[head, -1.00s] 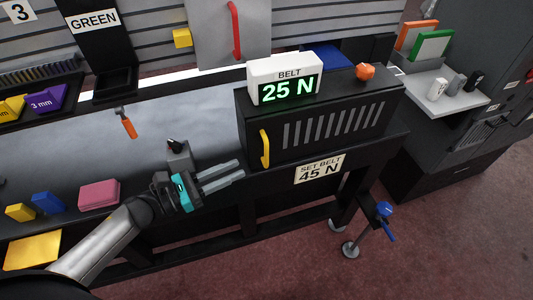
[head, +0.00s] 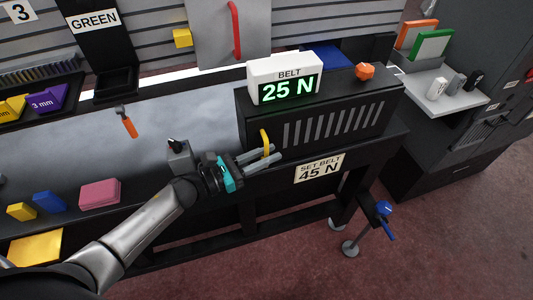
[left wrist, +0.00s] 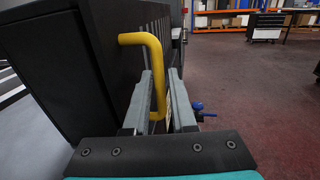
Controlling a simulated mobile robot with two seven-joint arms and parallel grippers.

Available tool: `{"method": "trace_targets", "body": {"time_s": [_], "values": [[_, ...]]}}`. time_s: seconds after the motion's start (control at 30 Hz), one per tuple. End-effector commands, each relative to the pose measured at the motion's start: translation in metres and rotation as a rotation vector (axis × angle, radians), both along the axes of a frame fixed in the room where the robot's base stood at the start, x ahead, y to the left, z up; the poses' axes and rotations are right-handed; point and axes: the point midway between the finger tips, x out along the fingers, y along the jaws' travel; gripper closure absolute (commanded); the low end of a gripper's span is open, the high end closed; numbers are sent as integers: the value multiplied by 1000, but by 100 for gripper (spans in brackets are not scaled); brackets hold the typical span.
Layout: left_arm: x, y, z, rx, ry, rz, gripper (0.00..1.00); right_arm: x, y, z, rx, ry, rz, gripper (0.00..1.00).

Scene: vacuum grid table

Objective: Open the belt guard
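The belt guard (head: 345,118) is a black slotted box on the bench's right end, closed against its frame. Its yellow handle (head: 265,140) stands on the front face at the left; it also shows in the left wrist view (left wrist: 156,62). My left gripper (head: 277,151) is open, with its two grey fingers at the handle's lower part. In the left wrist view the handle's lower part lies between the fingertips (left wrist: 160,80), and I see a gap on the right side. My right gripper is not in view.
A display reading BELT 25 N (head: 285,83) and an orange knob (head: 365,71) are on top of the guard. A SET BELT 45 N label (head: 319,168) is below. A blue-handled crank (head: 384,212) sticks out at the lower right. A pink block (head: 100,193) lies left.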

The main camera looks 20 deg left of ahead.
Motion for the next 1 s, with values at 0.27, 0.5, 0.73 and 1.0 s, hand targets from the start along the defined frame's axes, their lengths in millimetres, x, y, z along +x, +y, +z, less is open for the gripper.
{"method": "trace_targets", "body": {"time_s": [0.27, 0.5, 0.73, 1.0], "values": [[0, 0, 0, -1, -1, 0, 100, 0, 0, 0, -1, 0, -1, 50], [0, 0, 0, -1, -1, 0, 100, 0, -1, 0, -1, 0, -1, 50], [0, 0, 0, -1, -1, 0, 100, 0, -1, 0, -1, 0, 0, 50], [0, 1, 0, -1, -1, 0, 100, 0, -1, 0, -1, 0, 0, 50]]}}
